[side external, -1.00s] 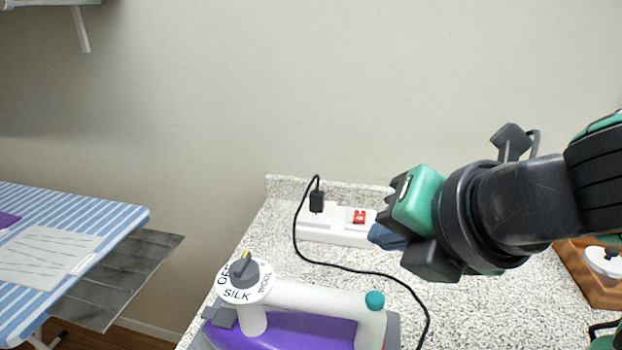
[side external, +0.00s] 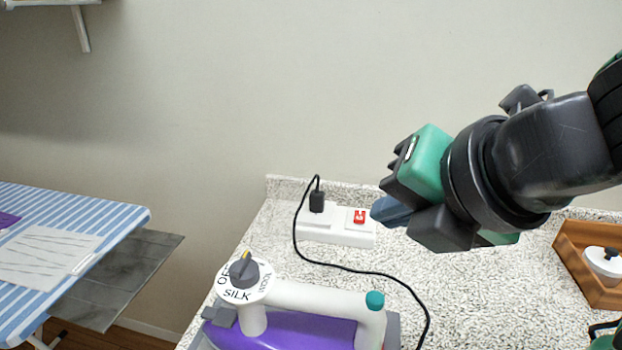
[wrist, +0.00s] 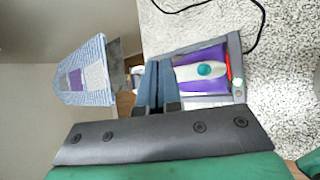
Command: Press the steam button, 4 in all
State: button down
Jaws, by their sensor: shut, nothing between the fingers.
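The iron has a white handle, a purple body (side external: 310,330) and a dial marked SILK (side external: 237,294). The teal steam button (side external: 375,299) stands on the right end of the handle. It also shows in the wrist view (wrist: 205,70), right of my fingers. My gripper (side external: 384,212) is shut and empty. In the side view it hangs above and behind the button, clear of it, with its blue-grey fingers pointing left. The wrist view shows the two fingers (wrist: 158,68) side by side. The iron's lower edge is cut off in the side view.
A white power strip (side external: 340,238) with a red switch (side external: 360,216) and a black plug (side external: 317,201) sits behind the iron. A black cord (side external: 375,272) loops across the speckled counter. A striped ironing board (side external: 110,217) stands left; a wooden tray (side external: 572,262) sits right.

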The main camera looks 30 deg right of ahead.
aim_at(379, 304)
jog(key=shift+r, duration=0.65)
jog(key=shift+f, duration=0.15)
jog(key=shift+f, duration=4.25)
jog(key=shift+f, duration=0.1)
jog(key=shift+f, duration=0.35)
jog(key=shift+f, duration=0.5)
jog(key=shift+r, duration=0.95)
